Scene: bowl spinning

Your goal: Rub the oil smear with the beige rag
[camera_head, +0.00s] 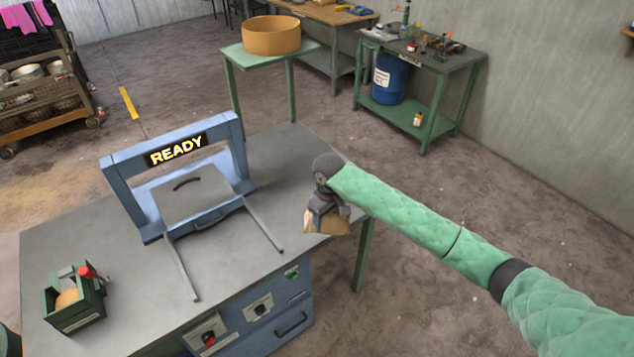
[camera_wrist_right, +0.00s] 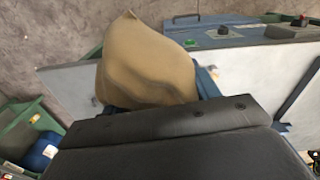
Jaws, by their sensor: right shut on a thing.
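The beige rag (camera_head: 326,224) hangs from my right gripper (camera_head: 326,207), which is shut on it at the right end of the grey table (camera_head: 110,220). In the right wrist view the rag (camera_wrist_right: 148,62) bulges out beyond the dark gripper body and covers part of the tabletop. I cannot tell whether the rag touches the table. I cannot make out the oil smear in either view. My left gripper is not in view.
A blue frame with a READY sign (camera_head: 176,149) and two rails stands on the table. A small green box (camera_head: 77,314) with a red knob is at the front left. Behind are a green stand with a tan bowl (camera_head: 271,36) and a green workbench (camera_head: 448,62).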

